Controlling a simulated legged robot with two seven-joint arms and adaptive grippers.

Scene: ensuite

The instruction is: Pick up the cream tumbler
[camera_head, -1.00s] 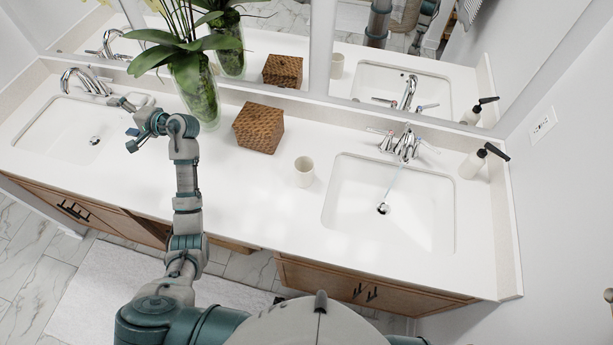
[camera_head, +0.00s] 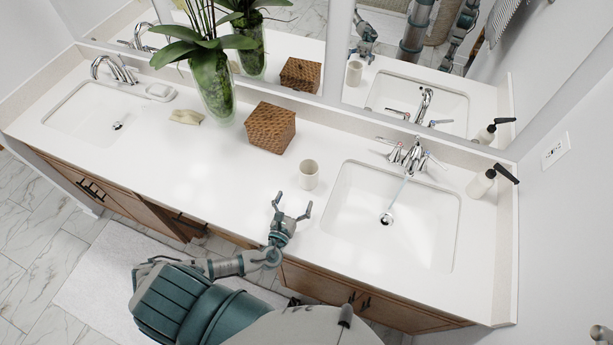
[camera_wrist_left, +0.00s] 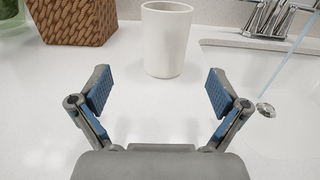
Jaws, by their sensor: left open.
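The cream tumbler (camera_head: 308,174) stands upright on the white counter, left of the right sink and right of the woven box. My left gripper (camera_head: 292,207) is open and empty just in front of the tumbler, low over the counter near its front edge. In the left wrist view the tumbler (camera_wrist_left: 166,40) is straight ahead, centred beyond the two spread fingers (camera_wrist_left: 161,92) and apart from them. My right gripper is not clearly seen.
The woven box (camera_head: 270,127) stands behind and left of the tumbler. The right sink (camera_head: 395,215) has water running from its faucet (camera_head: 412,158). A plant vase (camera_head: 213,85), a beige cloth-like item (camera_head: 187,117) and a soap dispenser (camera_head: 487,180) stand farther away. The counter left of the gripper is clear.

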